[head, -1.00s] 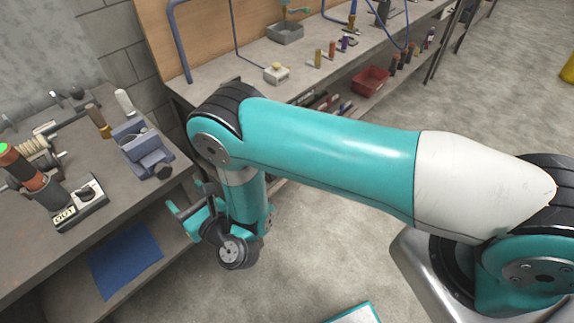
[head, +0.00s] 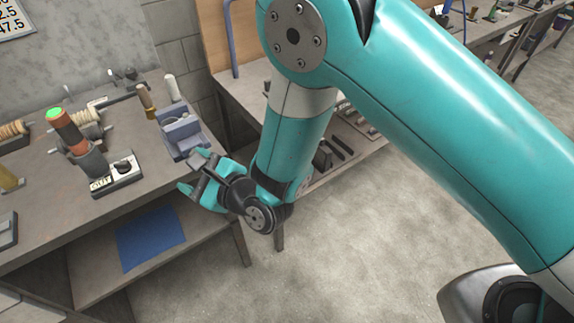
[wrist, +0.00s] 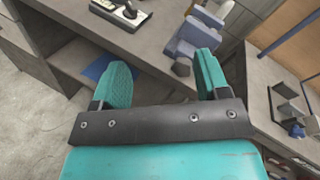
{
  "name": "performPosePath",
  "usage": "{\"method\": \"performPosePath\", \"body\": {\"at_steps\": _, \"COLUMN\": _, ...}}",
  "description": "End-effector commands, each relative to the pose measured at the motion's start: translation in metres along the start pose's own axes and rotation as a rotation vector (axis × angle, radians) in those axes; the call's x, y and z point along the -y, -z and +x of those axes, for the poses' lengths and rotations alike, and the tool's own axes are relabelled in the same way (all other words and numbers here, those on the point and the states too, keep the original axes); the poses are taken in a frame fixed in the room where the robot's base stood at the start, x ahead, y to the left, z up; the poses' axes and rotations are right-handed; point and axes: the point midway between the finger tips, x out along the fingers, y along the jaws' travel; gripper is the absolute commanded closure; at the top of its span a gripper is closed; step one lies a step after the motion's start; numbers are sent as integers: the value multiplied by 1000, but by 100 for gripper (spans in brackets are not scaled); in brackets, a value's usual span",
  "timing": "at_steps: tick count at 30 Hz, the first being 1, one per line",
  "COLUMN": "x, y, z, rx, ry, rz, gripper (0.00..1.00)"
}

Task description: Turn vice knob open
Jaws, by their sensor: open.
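The blue-grey vice (head: 181,132) stands on the left workbench near its front right corner. It also shows in the wrist view (wrist: 193,36), beyond my fingers. Its dark knob (wrist: 182,67) sticks out from the vice's front over the bench edge, and appears between my fingers, closer to the right one. In the head view I cannot make out the knob apart from my gripper. My gripper (head: 193,174) is open with teal fingers, in front of the bench edge and just short of the vice.
A black-and-white switch box marked OUT (head: 117,180) and a red-brown cylinder with green top (head: 70,132) stand left of the vice. Two upright handles stand behind it. A blue sheet (head: 150,237) lies on the lower shelf. Open floor lies in front.

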Motion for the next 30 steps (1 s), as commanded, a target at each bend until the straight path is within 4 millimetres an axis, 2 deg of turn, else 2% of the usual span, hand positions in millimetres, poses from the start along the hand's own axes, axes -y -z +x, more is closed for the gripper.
{"method": "performPosePath", "body": {"at_steps": 1, "x": -1, "y": -8, "z": 1, "rx": 13, "ry": -47, "rz": -59, "gripper": 31}}
{"method": "performPosePath", "body": {"at_steps": 3, "x": 21, "y": -7, "z": 0, "rx": 12, "ry": -71, "rz": -147, "gripper": 31}}
{"method": "performPosePath", "body": {"at_steps": 8, "x": 35, "y": -27, "z": -9, "rx": 30, "ry": -179, "rz": -364, "gripper": 31}}
{"method": "performPosePath", "body": {"at_steps": 14, "x": 50, "y": -43, "z": -31, "rx": 51, "ry": -312, "rz": -635, "gripper": 31}}
{"method": "performPosePath", "body": {"at_steps": 20, "x": 62, "y": -51, "z": -63, "rx": 75, "ry": -451, "rz": -898, "gripper": 31}}
{"method": "performPosePath", "body": {"at_steps": 30, "x": 75, "y": -52, "z": -133, "rx": 125, "ry": -689, "rz": -1284, "gripper": 31}}
